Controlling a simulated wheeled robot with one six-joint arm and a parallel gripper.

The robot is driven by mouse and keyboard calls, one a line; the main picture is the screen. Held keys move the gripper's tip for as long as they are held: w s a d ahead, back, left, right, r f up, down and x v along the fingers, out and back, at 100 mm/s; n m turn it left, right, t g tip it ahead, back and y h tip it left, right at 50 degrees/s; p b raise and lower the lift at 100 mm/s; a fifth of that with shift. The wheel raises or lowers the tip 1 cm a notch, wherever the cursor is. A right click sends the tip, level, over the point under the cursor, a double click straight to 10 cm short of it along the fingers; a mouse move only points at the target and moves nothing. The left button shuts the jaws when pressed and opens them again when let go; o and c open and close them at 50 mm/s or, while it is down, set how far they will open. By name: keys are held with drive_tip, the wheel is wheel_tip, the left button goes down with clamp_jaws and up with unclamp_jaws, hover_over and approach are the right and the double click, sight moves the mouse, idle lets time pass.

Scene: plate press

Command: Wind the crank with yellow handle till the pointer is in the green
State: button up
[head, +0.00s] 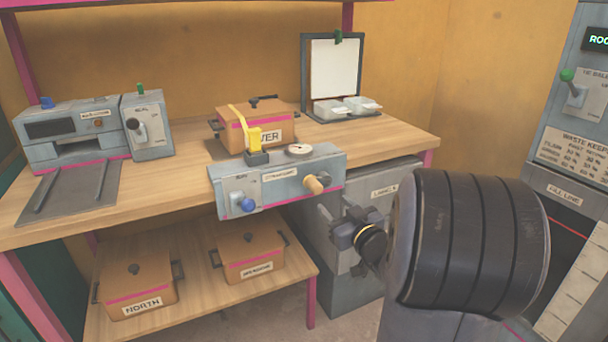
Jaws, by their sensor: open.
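A grey machine (275,182) stands at the front edge of the wooden bench. A crank with a light yellow-tan handle (313,185) sticks out of the right part of its front. A round white dial (299,150) lies on its top; its pointer and any green zone are too small to read. A bright yellow block with a strap (253,137) stands on the machine's top left. My gripper (350,229) is open, low and to the right of the crank handle, apart from it. My thick dark arm hides part of the area behind it.
A blue knob (248,204) sits on the machine's front left. An orange lidded box (262,122) stands behind the machine. A grey cabinet (385,181) is behind my gripper. More lidded boxes (135,290) stand on the lower shelf.

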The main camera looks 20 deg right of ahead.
sight(318, 189)
drive_tip(key=w+b, duration=0.1)
drive_tip(key=w, duration=0.9)
drive_tip(key=shift+w+a+r+b, duration=0.1)
drive_tip(key=shift+w+a+b, duration=0.1)
drive_tip(key=shift+w+b, duration=0.2)
clamp_jaws()
